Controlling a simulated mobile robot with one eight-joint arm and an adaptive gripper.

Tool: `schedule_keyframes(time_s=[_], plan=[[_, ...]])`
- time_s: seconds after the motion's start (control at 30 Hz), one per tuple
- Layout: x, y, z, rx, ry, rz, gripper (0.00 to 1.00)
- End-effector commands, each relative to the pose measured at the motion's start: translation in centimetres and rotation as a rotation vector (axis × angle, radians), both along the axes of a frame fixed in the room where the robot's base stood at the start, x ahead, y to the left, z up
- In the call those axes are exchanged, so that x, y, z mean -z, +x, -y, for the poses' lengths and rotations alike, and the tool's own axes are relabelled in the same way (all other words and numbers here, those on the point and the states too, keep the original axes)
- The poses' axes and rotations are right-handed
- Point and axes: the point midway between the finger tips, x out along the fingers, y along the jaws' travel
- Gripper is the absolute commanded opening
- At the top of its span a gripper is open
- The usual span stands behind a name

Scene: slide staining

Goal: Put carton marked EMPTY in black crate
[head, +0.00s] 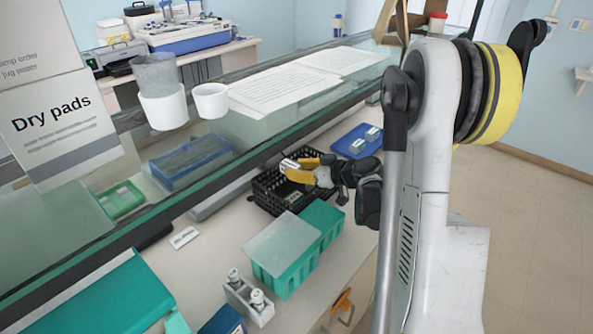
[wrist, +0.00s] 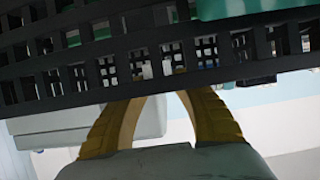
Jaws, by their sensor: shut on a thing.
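The black crate (head: 262,192) stands on the bench beyond the teal boxes, an open lattice box. My gripper (head: 294,168) reaches over it from the right, its yellow fingers closed on a small pale carton (head: 289,164) at the tips. Any marking on this carton is too small to read. In the wrist view, the crate's lattice (wrist: 100,48) fills the upper part, and the fingers (wrist: 150,97) close against it in the picture; their tips and the held thing are mostly hidden. A pale item (head: 293,196) lies inside the crate.
A blue tray (head: 344,146) with small white-and-green cartons (head: 371,134) sits beyond the crate. Teal boxes (head: 283,258) stand close in front, with a white holder of bottles (head: 247,300). A glass shelf (head: 205,140) runs along the left above the bench.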

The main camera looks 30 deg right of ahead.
Motion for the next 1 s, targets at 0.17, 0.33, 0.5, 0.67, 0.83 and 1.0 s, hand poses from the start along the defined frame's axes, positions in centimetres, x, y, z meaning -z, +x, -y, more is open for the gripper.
schedule_keyframes(time_s=[0.17,0.33,0.5,0.67,0.83,1.0], plan=[[0.5,0.0,0.0,0.0,0.0,0.0,0.19],[1.0,0.0,0.0,0.0,0.0,0.0,0.19],[1.3,0.0,0.0,0.0,0.0,0.0,0.19],[1.3,0.0,0.0,0.0,-0.001,-0.001,0.52],[1.3,0.0,0.0,-0.001,-0.001,-0.002,0.52],[0.9,-0.1,0.0,-0.002,-0.002,-0.001,0.52]])
